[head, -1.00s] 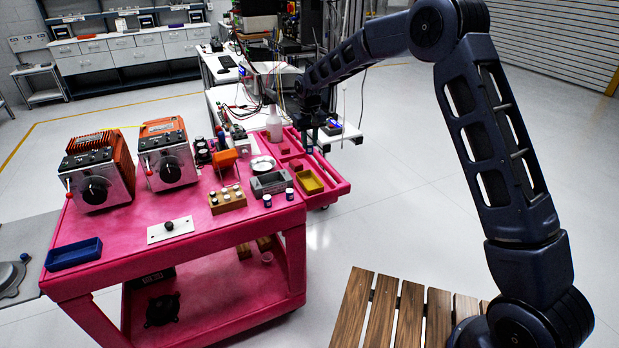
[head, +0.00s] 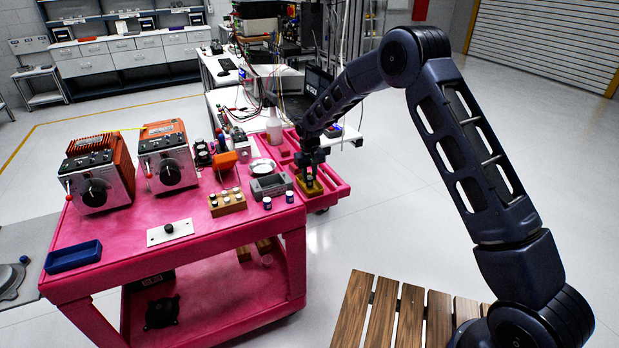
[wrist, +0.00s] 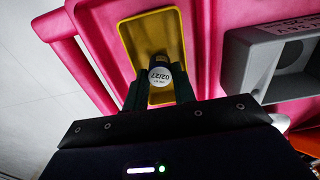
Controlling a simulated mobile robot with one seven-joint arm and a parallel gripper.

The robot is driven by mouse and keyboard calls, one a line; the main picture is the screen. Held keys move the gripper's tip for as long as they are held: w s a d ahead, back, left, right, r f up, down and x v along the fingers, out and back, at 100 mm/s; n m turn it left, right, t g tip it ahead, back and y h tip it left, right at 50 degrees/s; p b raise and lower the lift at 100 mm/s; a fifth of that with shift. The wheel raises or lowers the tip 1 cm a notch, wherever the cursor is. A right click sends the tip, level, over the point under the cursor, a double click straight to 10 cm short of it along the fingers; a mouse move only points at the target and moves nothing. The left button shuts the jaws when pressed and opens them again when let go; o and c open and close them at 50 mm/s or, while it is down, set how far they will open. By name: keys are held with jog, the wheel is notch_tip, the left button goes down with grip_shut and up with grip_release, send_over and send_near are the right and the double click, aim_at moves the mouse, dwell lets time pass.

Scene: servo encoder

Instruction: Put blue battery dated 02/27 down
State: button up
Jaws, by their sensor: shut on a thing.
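My gripper (wrist: 160,95) is shut on the battery (wrist: 161,77), whose round white top reads 02/27 in the wrist view. The battery's sides are mostly hidden between the fingers. It is over or inside a small yellow tray (wrist: 132,48); I cannot tell whether it touches the tray's bottom. In the head view my gripper (head: 309,178) points down at the yellow tray (head: 315,190) at the right end of the pink cart, and hides much of it.
A grey box (head: 272,186) stands just left of the yellow tray. Two small bottles or batteries (head: 289,197) stand in front of it. A wooden block (head: 227,202) holds several small items. A blue tray (head: 73,256) lies at the pink cart's (head: 120,228) front left.

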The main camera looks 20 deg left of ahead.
jog(key=shift+f, duration=0.35)
jog(key=shift+f, duration=0.1)
jog(key=o, duration=0.5)
